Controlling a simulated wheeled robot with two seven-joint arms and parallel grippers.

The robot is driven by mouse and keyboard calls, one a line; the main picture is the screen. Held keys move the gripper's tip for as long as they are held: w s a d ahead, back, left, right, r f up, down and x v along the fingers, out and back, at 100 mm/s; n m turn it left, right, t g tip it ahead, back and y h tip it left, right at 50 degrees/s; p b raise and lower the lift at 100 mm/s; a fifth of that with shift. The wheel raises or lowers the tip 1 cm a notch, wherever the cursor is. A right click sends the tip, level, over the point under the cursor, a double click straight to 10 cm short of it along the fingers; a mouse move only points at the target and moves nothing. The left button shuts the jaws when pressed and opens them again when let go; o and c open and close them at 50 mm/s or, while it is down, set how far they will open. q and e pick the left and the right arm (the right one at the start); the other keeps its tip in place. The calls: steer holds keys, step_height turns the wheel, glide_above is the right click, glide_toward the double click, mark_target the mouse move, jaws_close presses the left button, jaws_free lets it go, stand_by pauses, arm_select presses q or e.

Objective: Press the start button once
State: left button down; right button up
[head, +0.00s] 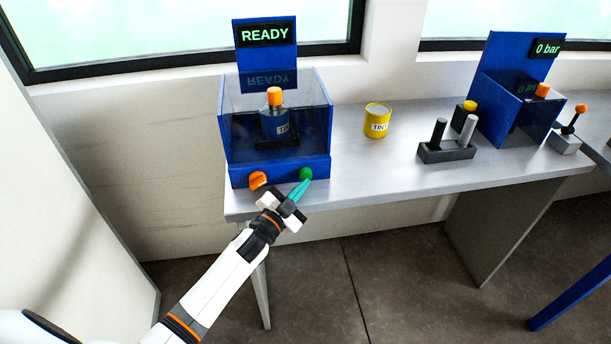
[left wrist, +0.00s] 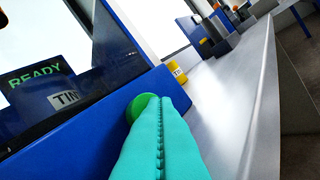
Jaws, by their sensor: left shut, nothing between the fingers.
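The green start button (head: 306,174) is on the front panel of the blue machine (head: 240,177), right of an orange knob (head: 258,180). The display (head: 265,35) above it reads READY. My left gripper (head: 304,186) is shut and empty, with its teal fingertips at the button. In the left wrist view the green button (left wrist: 139,105) shows just beyond the fingers (left wrist: 158,125), which hide part of it. I cannot tell whether they touch it. A dark bottle (head: 274,124) with an orange cap and a TINT label stands inside the clear box. My right gripper is not in view.
A yellow TINT can (head: 377,121) stands on the grey table (head: 370,165) right of the machine. Farther right are a dark holder (head: 447,152) with upright handles, a second blue machine (head: 503,98) reading 0 bar, and a joystick (head: 566,140). The table between is clear.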

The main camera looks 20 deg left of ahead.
mark_target(305, 204)
arm_select(q)
steer(key=shift+d, duration=0.1)
steer(key=shift+s+d, duration=0.15)
steer(key=shift+s, duration=0.1)
steer(key=shift+s+d+p, duration=0.45)
steer(key=shift+s+d, duration=0.15)
steer(key=shift+s, duration=0.35)
steer(key=shift+s+d+p, duration=0.45)
steer(key=shift+s+d, duration=0.15)
steer(key=shift+s, duration=0.35)
